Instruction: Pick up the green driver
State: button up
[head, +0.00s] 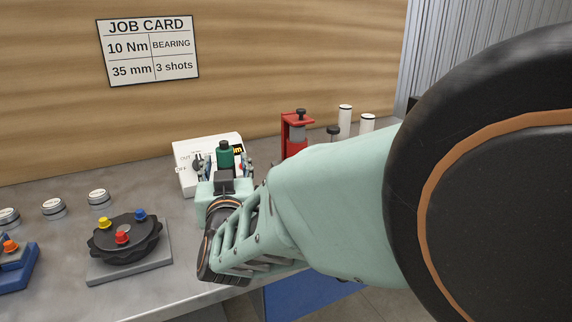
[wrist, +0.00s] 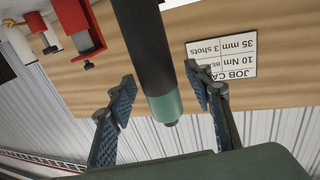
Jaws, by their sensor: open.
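The green driver (head: 225,157) shows in the head view as a short upright green piece with a dark top, partly hidden by my gripper (head: 226,172). In the wrist view the driver (wrist: 165,107) is a dark cylinder with a green end, hanging down from the top edge. My open gripper (wrist: 162,86) has one blue-padded finger on each side of it. Gaps show between the driver and both fingers, so it is not gripped. The driver's other end is outside the wrist view.
A white box (head: 188,163) stands behind my gripper on the grey bench. A red stand (head: 293,136) and white cylinders (head: 345,120) are to the right. A black dial with coloured knobs (head: 124,241) is at left. A job card (head: 149,50) hangs on the wooden wall.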

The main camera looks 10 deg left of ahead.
jog(key=shift+r, duration=0.1)
grip_shut()
notch_tip(320, 180, up, 19)
jog(key=p, duration=1.4)
dwell(0.5)
